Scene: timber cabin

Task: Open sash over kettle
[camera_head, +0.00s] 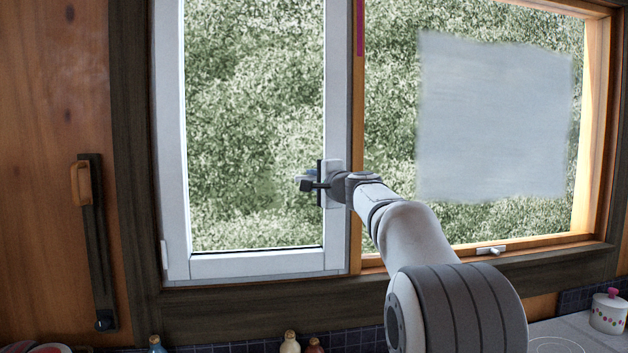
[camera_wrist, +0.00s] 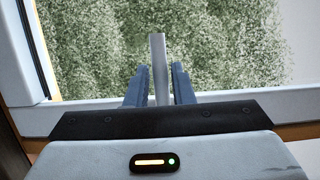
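The window sash (camera_head: 339,90) is a white frame around glass in the left half of the window. Its grey lever handle (camera_head: 299,178) stands on the sash's right-hand stile and points left. In the wrist view the handle (camera_wrist: 158,60) rises between the two blue fingers of my gripper (camera_wrist: 160,82). A thin gap shows on either side of it, so the gripper looks open around the handle, not clamped. In the head view my gripper (camera_head: 312,180) is at the handle, with my arm reaching in from the lower right. No kettle can be made out.
Another pane with a small latch (camera_head: 490,250) is on the right. A dark upright bar (camera_head: 97,240) with a wooden handle is on the left wall. Several bottle tops (camera_head: 290,343) show below the sill, and a dotted white pot (camera_head: 607,314) stands at right.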

